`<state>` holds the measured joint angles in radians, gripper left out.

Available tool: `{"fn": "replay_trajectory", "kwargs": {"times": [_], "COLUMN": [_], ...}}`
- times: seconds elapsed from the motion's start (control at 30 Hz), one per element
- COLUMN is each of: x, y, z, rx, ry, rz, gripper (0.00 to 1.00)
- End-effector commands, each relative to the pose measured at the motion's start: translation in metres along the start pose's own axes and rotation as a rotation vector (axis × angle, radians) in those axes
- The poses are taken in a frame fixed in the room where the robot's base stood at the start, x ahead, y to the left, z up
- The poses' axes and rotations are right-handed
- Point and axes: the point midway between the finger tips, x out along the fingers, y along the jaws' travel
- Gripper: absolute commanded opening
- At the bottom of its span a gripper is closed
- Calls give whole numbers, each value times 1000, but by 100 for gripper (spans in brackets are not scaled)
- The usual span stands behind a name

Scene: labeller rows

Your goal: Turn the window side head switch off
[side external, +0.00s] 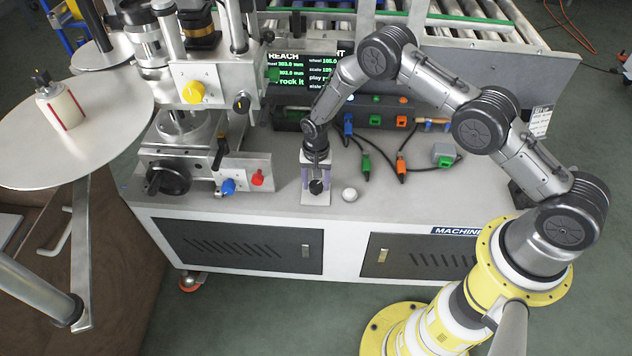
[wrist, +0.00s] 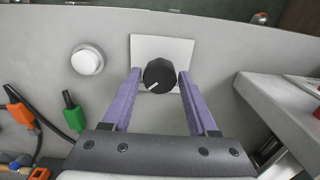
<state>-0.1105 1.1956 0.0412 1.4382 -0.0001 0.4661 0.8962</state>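A black rotary knob (wrist: 159,75) with a white pointer line sits on a pale square plate (wrist: 148,42). The pointer aims to the lower left in the wrist view. The knob (side external: 316,187) also shows in the side view, near the bench's front edge. My gripper (wrist: 159,73) has its two purple fingers on either side of the knob, with the tips level with it and narrow gaps seeming to show. In the side view my gripper (side external: 316,172) points down at the plate. No label naming this switch can be read.
A round white button (side external: 349,194) sits close beside the plate. Green (side external: 366,165) and orange (side external: 401,165) cable plugs lie behind it. The labeller stands left, with blue (side external: 228,187), red (side external: 257,178) and yellow (side external: 193,92) knobs and another black knob (side external: 241,103).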

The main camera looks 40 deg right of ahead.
Motion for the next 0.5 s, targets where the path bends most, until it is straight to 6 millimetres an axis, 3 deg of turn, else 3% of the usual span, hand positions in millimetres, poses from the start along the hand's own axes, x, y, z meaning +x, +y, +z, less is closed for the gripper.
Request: {"fn": "replay_trajectory", "kwargs": {"times": [0.03, 0.3, 0.5], "x": [0, 0, 0], "y": [0, 0, 0], "z": [0, 0, 0], "rx": [0, 0, -8], "ry": [0, 0, -1], "rz": [0, 0, 1], "gripper": [48, 0, 0]}}
